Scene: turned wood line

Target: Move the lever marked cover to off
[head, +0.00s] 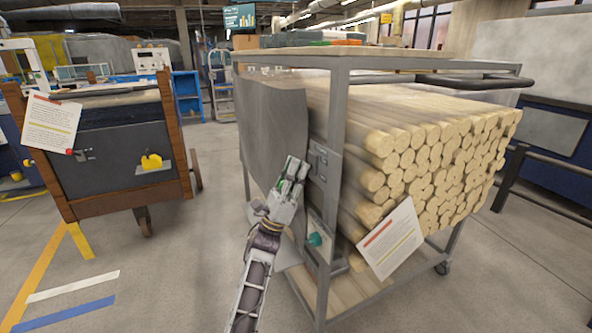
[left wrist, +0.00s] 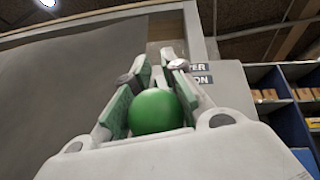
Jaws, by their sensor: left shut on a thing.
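My left gripper (head: 290,178) is at the front left of the wood cart, beside its grey post. In the left wrist view the gripper (left wrist: 153,85) is shut on a round green knob (left wrist: 155,112), with a finger on each side. Behind the right finger a pale panel (left wrist: 232,90) carries a partly hidden label (left wrist: 200,74); I can read an ending like "ER" and "ON" below it. The lever's shaft is hidden. A teal knob (head: 315,239) sits on a plate lower on the post. My right gripper is not in view.
The cart holds stacked round wooden rods (head: 425,150) and a hanging paper notice (head: 391,240). A grey sheet (head: 272,120) covers its left side. A wooden cart (head: 120,150) with a yellow knob (head: 151,162) stands left. The floor between the carts is clear.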

